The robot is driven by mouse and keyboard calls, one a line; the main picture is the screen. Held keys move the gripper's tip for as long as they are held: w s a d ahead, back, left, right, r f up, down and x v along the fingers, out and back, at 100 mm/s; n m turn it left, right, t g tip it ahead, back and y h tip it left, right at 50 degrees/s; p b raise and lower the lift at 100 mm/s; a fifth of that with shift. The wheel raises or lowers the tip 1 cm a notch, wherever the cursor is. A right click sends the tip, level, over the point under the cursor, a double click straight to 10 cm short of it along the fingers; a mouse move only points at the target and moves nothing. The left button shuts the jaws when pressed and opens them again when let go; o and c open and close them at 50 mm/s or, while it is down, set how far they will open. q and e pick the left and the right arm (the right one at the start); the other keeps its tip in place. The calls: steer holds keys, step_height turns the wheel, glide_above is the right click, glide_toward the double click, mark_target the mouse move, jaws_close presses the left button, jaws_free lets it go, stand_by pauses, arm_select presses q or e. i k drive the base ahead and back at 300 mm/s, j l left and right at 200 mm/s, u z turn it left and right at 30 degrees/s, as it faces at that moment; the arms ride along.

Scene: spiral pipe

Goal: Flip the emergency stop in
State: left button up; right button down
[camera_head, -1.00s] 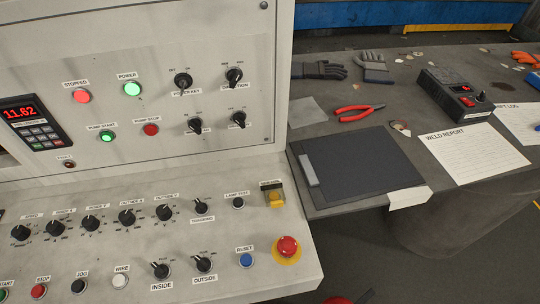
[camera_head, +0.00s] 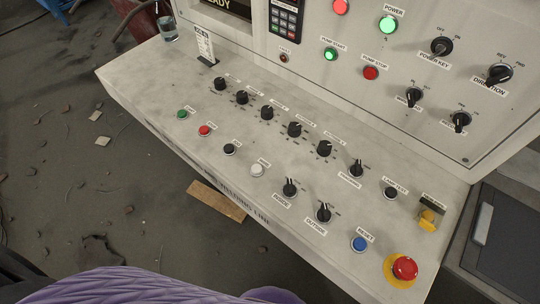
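The emergency stop (camera_head: 404,268) is a red mushroom button on a yellow round plate, at the near right corner of the sloped control desk (camera_head: 150,85). It stands up from the plate, and nothing touches it. The blue reset button (camera_head: 359,244) sits just left of it, and a yellow switch (camera_head: 428,218) sits above it. I see neither of my grippers in the head view. Whether the stop is pressed in or out cannot be told from its height here.
An upright panel (camera_head: 340,60) with lit buttons and black knobs stands behind the desk. Several knobs and buttons cover the desk. A dark clipboard (camera_head: 500,240) lies at the right. A wooden piece (camera_head: 217,200) and debris lie on the floor. A purple ribbed shape (camera_head: 130,287) fills the bottom left.

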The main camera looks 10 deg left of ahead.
mark_target(407, 268)
steer(key=z, duration=1.45)
